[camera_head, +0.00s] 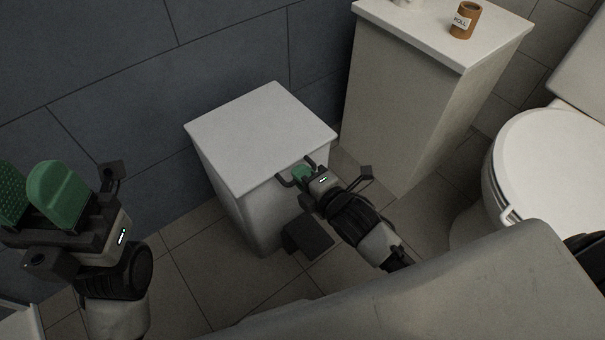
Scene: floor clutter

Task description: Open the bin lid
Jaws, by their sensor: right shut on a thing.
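The white bin (238,195) stands on the floor against the dark wall. Its flat white lid (258,135) lies level on top, with no visible gap. A dark handle (284,181) sits at the lid's front right edge.
A pale cabinet (400,100) stands right of the bin, with a brown roll container (465,20) on top. A white toilet (550,160) is at the right. A large pale rounded surface (450,290) fills the lower right. Tiled floor (195,270) is clear left of the bin.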

